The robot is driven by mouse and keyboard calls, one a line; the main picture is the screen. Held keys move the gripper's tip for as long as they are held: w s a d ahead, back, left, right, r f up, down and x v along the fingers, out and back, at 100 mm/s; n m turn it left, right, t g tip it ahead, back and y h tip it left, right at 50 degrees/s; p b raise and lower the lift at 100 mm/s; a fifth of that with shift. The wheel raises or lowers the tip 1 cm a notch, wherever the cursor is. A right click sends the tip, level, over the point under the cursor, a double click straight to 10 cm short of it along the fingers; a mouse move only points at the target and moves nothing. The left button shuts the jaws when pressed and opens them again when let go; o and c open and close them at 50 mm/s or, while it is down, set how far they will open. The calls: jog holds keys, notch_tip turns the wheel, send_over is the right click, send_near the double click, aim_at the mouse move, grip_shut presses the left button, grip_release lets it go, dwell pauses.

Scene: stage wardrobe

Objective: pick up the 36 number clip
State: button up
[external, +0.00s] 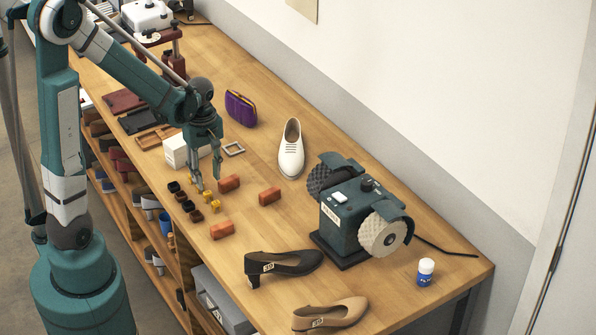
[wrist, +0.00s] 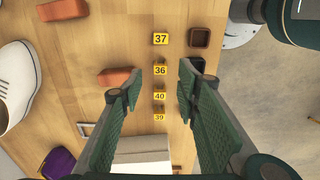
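The 36 number clip (wrist: 160,71) is a small yellow block with a dark number, second from the top in a column of yellow clips in the wrist view. The 37 clip (wrist: 161,39) is above it; the 40 clip (wrist: 159,96) and the 39 clip (wrist: 159,117) are below. My gripper (wrist: 159,77) is open, with one green fingertip left of the 36 clip and one right, apart from it. In the external view my gripper (external: 206,182) points down over the yellow clips (external: 212,200), whose numbers are unreadable there. Its height above them is unclear.
Small dark cups (external: 188,206) stand close beside the clips. Orange blocks (external: 269,195) lie on the other side, one (wrist: 114,76) near my left finger. A white box (external: 176,151) and a white shoe (external: 291,149) are farther back.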

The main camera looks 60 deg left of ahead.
aim_at(208, 193)
dwell(0.4)
jog(key=shift+f, duration=1.3)
jog(key=shift+f+b, duration=0.15)
jog(key=shift+b, duration=0.15)
jog(key=shift+f+b, duration=0.4)
jog(key=shift+f, duration=2.05)
jog(key=c, duration=0.7)
